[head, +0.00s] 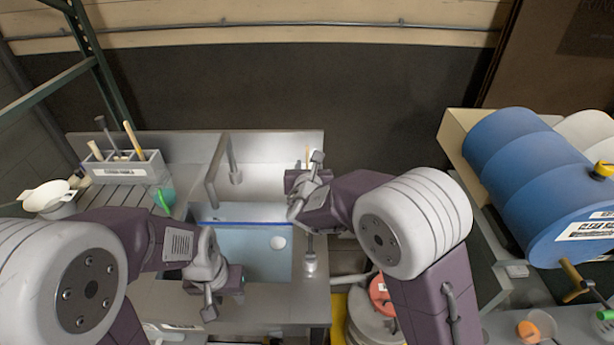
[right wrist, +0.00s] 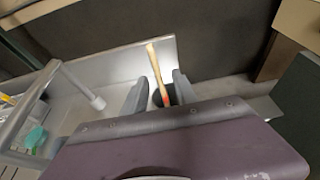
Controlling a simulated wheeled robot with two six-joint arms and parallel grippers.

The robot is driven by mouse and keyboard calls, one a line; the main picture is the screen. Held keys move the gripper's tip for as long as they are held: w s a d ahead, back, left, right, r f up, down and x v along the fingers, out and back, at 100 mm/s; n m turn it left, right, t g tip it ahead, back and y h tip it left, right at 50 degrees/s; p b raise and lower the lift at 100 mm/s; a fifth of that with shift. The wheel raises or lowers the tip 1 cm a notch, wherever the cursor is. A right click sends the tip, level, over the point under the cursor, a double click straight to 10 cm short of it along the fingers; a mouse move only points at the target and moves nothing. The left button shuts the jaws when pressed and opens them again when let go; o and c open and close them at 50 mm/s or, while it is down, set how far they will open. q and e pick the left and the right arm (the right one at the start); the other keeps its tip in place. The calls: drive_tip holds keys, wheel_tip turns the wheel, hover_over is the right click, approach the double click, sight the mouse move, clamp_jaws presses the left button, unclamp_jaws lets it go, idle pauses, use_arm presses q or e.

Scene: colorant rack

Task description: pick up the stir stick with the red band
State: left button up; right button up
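The stir stick (right wrist: 155,70) is pale wood with a red band (right wrist: 164,94) low on its visible length. In the right wrist view it stands, slightly tilted, between the two fingers of my right gripper (right wrist: 158,92), with a gap on both sides. Its lower end meets a dark round shape, partly hidden by my gripper. In the head view a thin piece of the stick (head: 308,157) shows behind my right gripper (head: 306,187). My right gripper is open. My left gripper (head: 211,303) hangs over the front of the sink, its finger opening unclear.
A sink (head: 245,240) with a raised tap (head: 212,180) lies between my arms. A grey caddy (head: 125,168) with several sticks stands back left, near white bowls (head: 47,196) and a green-handled item (head: 163,199). A blue drum (head: 530,180) is at the right.

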sight(307, 164)
drive_tip(key=p+x, duration=0.1)
drive_tip(key=x, duration=0.3)
drive_tip(key=shift+w+a+f, duration=0.15)
drive_tip(key=shift+f, duration=0.05)
clamp_jaws()
idle(1.2)
